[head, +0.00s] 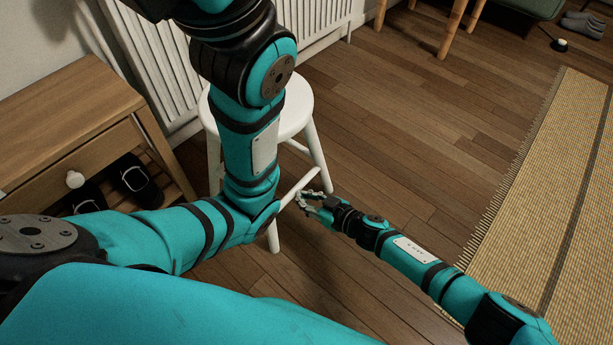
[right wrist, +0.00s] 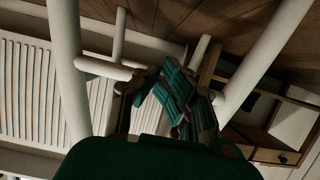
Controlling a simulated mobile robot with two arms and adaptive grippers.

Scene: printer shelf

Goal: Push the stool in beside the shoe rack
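The white stool (head: 297,112) stands upright on the floor in front of the radiator, partly hidden behind my left arm. The wooden shoe rack (head: 62,110) is to its left, with a drawer and dark shoes (head: 135,181) below. My right gripper (head: 308,201) is open at a low rung on the stool's near side; I cannot tell whether it touches. In the right wrist view, the stool's white legs (right wrist: 66,75) and a rung (right wrist: 103,69) show around the spread fingers (right wrist: 165,85). My left gripper is out of view.
A white radiator (head: 160,60) runs along the wall behind the stool. A woven rug (head: 555,170) lies at the right. The wood floor between stool and rug is clear apart from my right arm.

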